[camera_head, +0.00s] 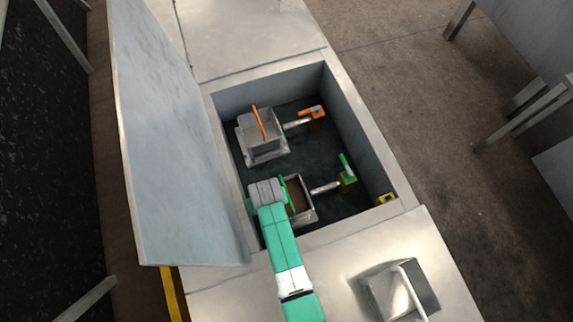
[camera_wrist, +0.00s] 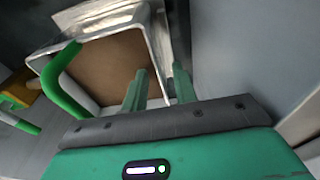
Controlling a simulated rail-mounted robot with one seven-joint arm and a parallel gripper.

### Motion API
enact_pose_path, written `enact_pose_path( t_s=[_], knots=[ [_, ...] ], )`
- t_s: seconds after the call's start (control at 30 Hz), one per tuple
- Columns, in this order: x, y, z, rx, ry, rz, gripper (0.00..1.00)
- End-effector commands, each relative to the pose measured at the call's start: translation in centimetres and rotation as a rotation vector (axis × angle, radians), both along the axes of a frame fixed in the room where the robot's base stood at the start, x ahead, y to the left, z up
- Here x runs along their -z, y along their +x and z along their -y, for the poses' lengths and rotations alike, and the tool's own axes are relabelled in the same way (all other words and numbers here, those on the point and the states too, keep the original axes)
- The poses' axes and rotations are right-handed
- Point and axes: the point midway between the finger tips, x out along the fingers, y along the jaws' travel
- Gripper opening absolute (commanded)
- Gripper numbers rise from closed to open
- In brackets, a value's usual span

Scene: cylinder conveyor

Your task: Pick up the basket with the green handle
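The basket with the green handle is a grey metal box with a brown inside (camera_head: 306,215), in the open recess in the head view. In the wrist view its rim (camera_wrist: 85,35) fills the upper left. Its green handle (camera_wrist: 62,85) arches at the left of that view, clear of my fingers. My gripper (camera_wrist: 160,82) is open, fingers apart, with one basket side wall appearing to pass between them.
A basket with an orange handle (camera_head: 262,149) stands farther back in the recess. Orange (camera_head: 312,112) and green (camera_head: 347,170) levers stand to the right. A raised lid (camera_head: 170,150) borders the left, and recess walls surround everything. A metal handle (camera_head: 408,292) sits on the near top.

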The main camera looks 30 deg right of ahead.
Motion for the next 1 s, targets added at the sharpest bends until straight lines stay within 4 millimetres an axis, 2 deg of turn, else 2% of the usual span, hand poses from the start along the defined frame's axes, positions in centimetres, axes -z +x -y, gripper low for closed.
enact_pose_path(
  t_s=[0.03,0.1,0.23,0.43,0.6,0.93,1.0],
  knots=[
    [1.3,0.1,0.0,0.000,0.000,-0.003,0.28],
    [2.5,0.3,0.1,0.001,0.000,-0.002,0.28],
    [3.5,0.5,0.1,0.000,0.000,0.000,0.28],
    [3.5,0.5,0.1,0.000,0.000,0.001,0.28],
    [3.5,0.5,0.1,0.000,0.000,0.001,0.00],
    [3.4,0.6,0.1,0.000,0.000,0.002,0.00],
    [2.9,0.6,0.1,0.000,0.000,0.003,0.00]
  ],
)
